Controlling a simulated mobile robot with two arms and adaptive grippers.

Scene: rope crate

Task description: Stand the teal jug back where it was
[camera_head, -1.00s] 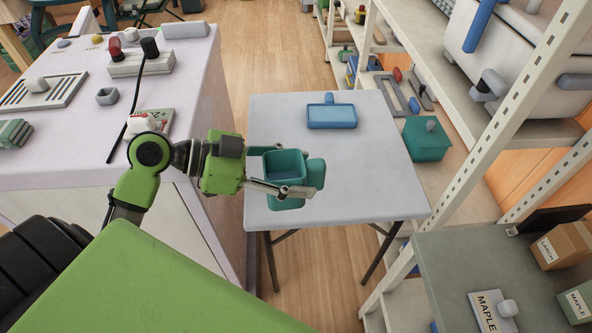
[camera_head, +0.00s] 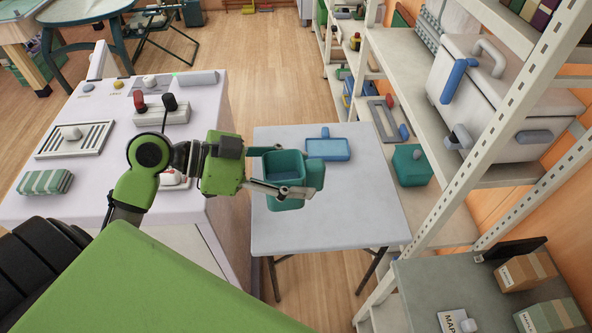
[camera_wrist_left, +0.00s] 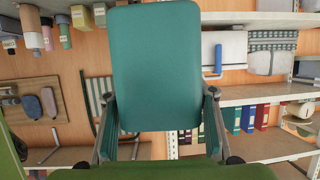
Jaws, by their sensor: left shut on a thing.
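The teal jug (camera_head: 285,198) is in my left gripper (camera_head: 298,178), whose fingers are shut on it. It looks upright, with its open top facing the head camera and a blocky part on its right. In the left wrist view the jug (camera_wrist_left: 158,65) fills the middle, with a finger on each side. In the head view it overlaps the left part of the light grey table (camera_head: 340,220); the height of its base above the top is hard to tell. My right gripper is not in view.
A blue tray-like thing (camera_head: 328,150) lies on the table behind the jug. The table's right and front parts are bare. A white counter (camera_head: 95,190) stands at left, and a metal shelf rack (camera_head: 470,185) with a teal box (camera_head: 411,168) at right.

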